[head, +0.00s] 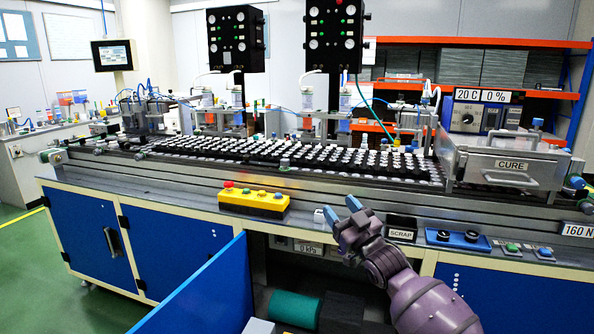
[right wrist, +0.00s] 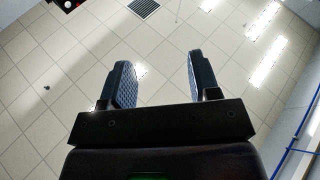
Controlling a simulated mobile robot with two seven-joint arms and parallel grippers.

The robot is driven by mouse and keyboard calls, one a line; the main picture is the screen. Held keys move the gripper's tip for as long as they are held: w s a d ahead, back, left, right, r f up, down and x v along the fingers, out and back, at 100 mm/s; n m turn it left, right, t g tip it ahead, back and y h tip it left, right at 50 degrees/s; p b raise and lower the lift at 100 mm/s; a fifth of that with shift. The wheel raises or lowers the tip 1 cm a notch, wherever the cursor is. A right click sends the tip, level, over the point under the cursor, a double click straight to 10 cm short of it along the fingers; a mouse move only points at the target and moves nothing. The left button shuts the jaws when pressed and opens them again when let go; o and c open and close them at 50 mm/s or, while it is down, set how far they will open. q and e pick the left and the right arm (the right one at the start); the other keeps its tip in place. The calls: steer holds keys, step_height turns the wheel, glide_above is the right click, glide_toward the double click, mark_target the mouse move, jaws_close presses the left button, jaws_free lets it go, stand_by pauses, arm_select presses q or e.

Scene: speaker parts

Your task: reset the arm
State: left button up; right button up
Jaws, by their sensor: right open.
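My right arm, purple, comes up from the bottom right of the head view. Its gripper (head: 342,211) has blue fingertips and stands in front of the bench's front edge, left of the SCRAP label. In the right wrist view the two fingers of the right gripper (right wrist: 158,85) are spread apart with nothing between them, and tiled ceiling with lights shows behind. My left gripper does not show in either view.
A long bench carries a bed of black and white speaker parts (head: 300,155). A yellow button box (head: 253,203) sits on its front ledge. A blue tray (head: 458,240) lies right of the SCRAP bin (head: 401,228). A CURE oven (head: 510,165) stands at right. A blue panel (head: 205,290) rises at the lower left.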

arm_select(q)
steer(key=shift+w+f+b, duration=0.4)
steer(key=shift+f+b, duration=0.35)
steer(key=shift+b, duration=0.2)
arm_select(e)
steer(key=s+d+f+m+g+h, duration=0.2)
steer(key=s+d+f+h, duration=0.2)
steer(key=s+f, duration=0.8)
steer(key=s+d+f+m+g+h, duration=0.3)
steer(key=s+d+f, duration=0.4)
steer(key=s+f, duration=0.5)
steer(key=s+d+f+m+g+h, duration=0.2)
steer(key=s+d+f+g+h, duration=0.1)
steer(key=s+f, duration=1)
steer(key=s+d+h, duration=0.1)
steer(key=s+d, duration=0.1)
steer(key=s, duration=0.4)
steer(key=shift+s+d+m+h, duration=0.3)
steer(key=shift+s, duration=0.05)
